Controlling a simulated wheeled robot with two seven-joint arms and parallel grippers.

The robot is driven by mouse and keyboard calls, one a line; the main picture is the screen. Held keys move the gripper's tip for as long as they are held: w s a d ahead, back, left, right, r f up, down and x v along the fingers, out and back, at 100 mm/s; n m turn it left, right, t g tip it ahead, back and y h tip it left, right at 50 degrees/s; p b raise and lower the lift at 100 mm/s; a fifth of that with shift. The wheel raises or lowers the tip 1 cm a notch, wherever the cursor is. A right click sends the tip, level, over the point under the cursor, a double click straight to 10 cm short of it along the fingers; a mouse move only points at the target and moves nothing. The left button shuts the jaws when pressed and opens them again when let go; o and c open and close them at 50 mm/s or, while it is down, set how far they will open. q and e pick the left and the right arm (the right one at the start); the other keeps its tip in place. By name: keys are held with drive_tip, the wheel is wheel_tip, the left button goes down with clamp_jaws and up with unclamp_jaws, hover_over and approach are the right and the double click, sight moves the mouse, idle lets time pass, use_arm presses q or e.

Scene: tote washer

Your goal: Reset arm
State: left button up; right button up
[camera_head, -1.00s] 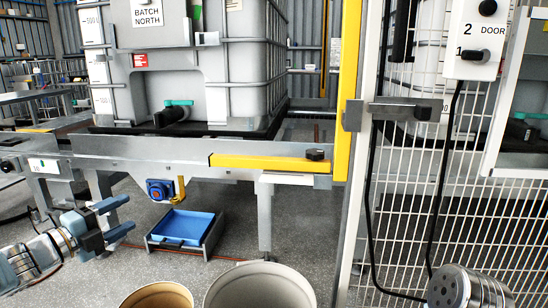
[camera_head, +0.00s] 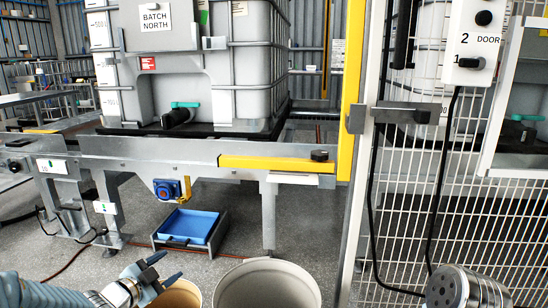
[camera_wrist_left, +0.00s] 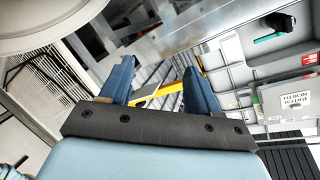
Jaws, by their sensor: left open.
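My left gripper (camera_head: 165,270) is low in the head view, at the lower left, above and beside the tan bin. Its two blue fingers are apart with nothing between them. In the left wrist view the open fingers (camera_wrist_left: 160,92) point towards the metal frame and a yellow bar (camera_wrist_left: 165,90). My left arm (camera_head: 45,290) comes in from the lower left edge.
A tan bin (camera_head: 180,295) and a larger cream bin (camera_head: 266,288) stand at the front. A blue tray (camera_head: 188,226) sits on the floor behind. A steel rail with a yellow bar (camera_head: 272,162) crosses behind. A white mesh fence (camera_head: 430,220) closes the right.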

use_arm(q)
drive_tip(key=s+d+f+n+g+y+p, duration=0.1)
drive_tip(key=s+d+f+n+g, duration=0.4)
drive_tip(key=f, duration=0.6)
drive_tip(key=s+d+f+n+g+y+p, duration=0.15)
drive_tip(key=s+d+f+n, duration=0.35)
drive_tip(key=f, duration=0.6)
drive_tip(key=s+d+f+n+g, duration=0.2)
drive_tip(key=s+d+f+g, duration=0.1)
drive_tip(key=s, duration=0.6)
drive_tip(key=s+d+f+n+g, duration=0.2)
drive_tip(key=s+d+f+g, duration=0.1)
drive_tip(key=s, duration=0.6)
wheel_tip(320, 180, down, 2)
drive_tip(key=shift+d+f+g, duration=0.1)
drive_tip(key=shift+d+g, duration=0.15)
drive_tip(key=shift+g, duration=0.2)
drive_tip(key=shift+h, duration=0.35)
